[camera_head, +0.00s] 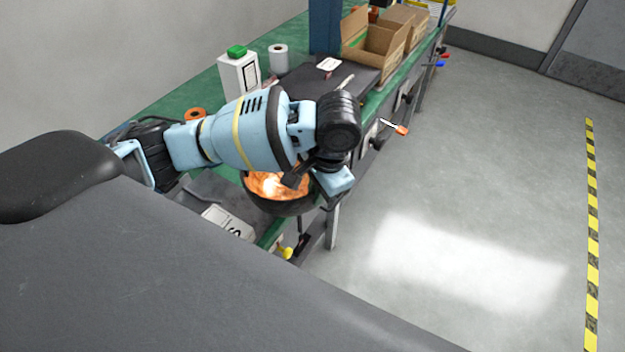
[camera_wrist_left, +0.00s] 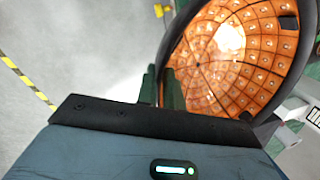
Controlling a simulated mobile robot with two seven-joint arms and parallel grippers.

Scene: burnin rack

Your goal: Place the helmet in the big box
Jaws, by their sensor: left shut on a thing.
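The helmet (camera_head: 268,186) hangs upside down below my left arm in the head view, its orange patterned inside facing up and its dark rim around it. In the left wrist view the helmet (camera_wrist_left: 235,55) fills the upper right. My left gripper (camera_wrist_left: 163,88) is shut on the helmet's rim, at its near side in that view. In the head view the left gripper (camera_head: 325,190) is partly hidden by its own wrist. An open cardboard box (camera_head: 363,53), the larger of two, stands at the far end of the green bench. My right gripper is not in view.
The green bench (camera_head: 305,30) carries a white bottle with a green cap (camera_head: 240,72), a white roll (camera_head: 278,58), an orange roll (camera_head: 195,114) and a dark flat case (camera_head: 300,85). A blue post (camera_head: 324,27) rises beside the boxes. The floor at right is clear.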

